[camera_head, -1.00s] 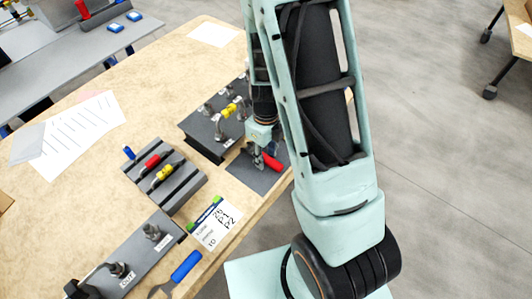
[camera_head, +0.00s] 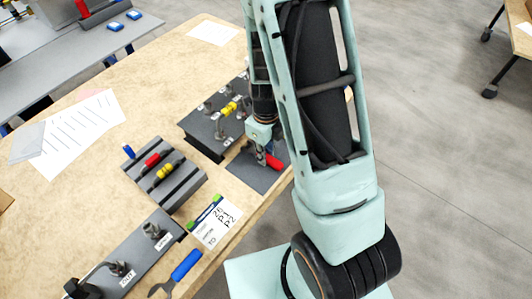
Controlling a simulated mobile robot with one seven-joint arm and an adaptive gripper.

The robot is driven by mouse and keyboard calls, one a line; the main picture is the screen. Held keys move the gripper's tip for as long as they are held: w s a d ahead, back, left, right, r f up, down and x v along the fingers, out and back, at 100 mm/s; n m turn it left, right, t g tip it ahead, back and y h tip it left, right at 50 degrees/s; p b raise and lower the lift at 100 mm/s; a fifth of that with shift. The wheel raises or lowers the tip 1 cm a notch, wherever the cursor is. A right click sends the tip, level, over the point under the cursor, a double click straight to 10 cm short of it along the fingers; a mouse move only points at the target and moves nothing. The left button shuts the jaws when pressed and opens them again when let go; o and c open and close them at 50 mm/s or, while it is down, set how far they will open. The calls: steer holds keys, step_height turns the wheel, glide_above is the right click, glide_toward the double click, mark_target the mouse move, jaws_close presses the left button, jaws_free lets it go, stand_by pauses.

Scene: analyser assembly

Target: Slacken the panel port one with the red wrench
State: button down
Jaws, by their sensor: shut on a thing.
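The red wrench (camera_head: 273,162) is at my gripper, over or on a dark mat at the front edge of the table. Only its red handle shows clearly; its head is hidden by the fingers. My gripper (camera_head: 262,158) points down and is shut on the wrench. The dark panel block (camera_head: 208,142) stands just left of the gripper and carries several metal ports and a yellow part (camera_head: 231,108). The port labels are too small to read, and my arm hides part of the panel's right side, so I cannot tell which is port one.
A label card (camera_head: 215,222) lies in front. A blue-handled wrench (camera_head: 184,267) lies near a grey plate (camera_head: 140,262) with fittings. Papers (camera_head: 85,135) lie at the left.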

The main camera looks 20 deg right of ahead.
steer(key=shift+s+d+r+p, duration=0.15)
steer(key=shift+s+r+p, duration=0.05)
steer(key=shift+r+p, duration=0.8)
steer(key=shift+s+d+r+p, duration=0.15)
steer(key=shift+s+r+p, duration=0.1)
steer(key=shift+r+p, duration=0.75)
steer(key=shift+s+d+r+p, duration=0.15)
steer(key=shift+s+r+p, duration=0.05)
steer(key=shift+r+p, duration=0.8)
steer(key=shift+a, duration=0.1)
